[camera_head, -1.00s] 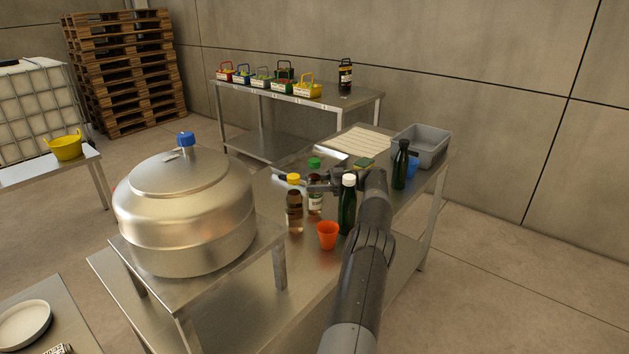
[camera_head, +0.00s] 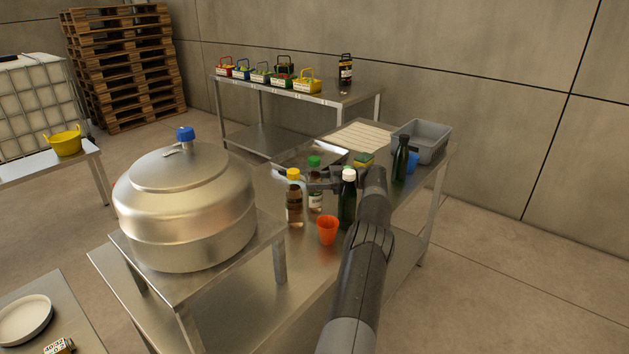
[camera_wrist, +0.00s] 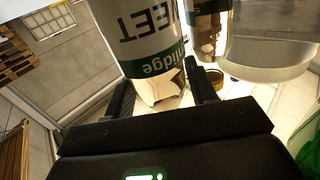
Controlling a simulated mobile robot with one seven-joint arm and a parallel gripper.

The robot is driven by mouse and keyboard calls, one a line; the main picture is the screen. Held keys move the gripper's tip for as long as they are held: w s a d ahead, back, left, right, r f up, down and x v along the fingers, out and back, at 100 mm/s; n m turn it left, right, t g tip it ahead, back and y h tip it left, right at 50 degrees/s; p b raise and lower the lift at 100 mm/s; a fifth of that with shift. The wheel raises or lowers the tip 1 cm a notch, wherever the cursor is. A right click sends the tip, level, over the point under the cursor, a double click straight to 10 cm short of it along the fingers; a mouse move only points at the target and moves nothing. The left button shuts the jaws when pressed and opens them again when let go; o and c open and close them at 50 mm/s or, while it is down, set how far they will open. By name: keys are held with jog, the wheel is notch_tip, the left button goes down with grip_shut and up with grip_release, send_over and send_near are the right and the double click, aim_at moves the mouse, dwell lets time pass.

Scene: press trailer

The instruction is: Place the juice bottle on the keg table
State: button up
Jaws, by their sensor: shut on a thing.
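The juice bottle (camera_head: 315,198), which I take to be the clear one with a green cap and a white and green label, is upright among bottles over the middle steel table (camera_head: 305,262). My gripper (camera_head: 317,184) is shut around it.
A yellow-capped bottle (camera_head: 294,207) is just left of the juice bottle. A dark green white-capped bottle (camera_head: 347,205) and an orange cup (camera_head: 327,231) stand close in front. Another dark bottle (camera_head: 400,160) and a grey bin (camera_head: 425,143) are behind right.

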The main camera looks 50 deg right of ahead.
aim_at(312, 158)
jog(key=o, duration=1.7)
jog(key=shift+f, duration=0.15)
jog(key=shift+c, duration=0.2)
jog(key=r, duration=0.9)
jog(key=shift+w+a+r, duration=0.15)
jog(key=shift+w+a, duration=0.1)
jog(key=shift+w, duration=0.05)
jog(key=w+a+r, duration=0.5)
jog(key=a+r, duration=0.1)
jog(key=r, duration=0.3)
jog(key=w+a+r, duration=0.5)
jog(key=r, duration=0.5)
jog(key=shift+a+m+t+h, duration=0.3)
jog(key=shift+a+h, duration=0.1)
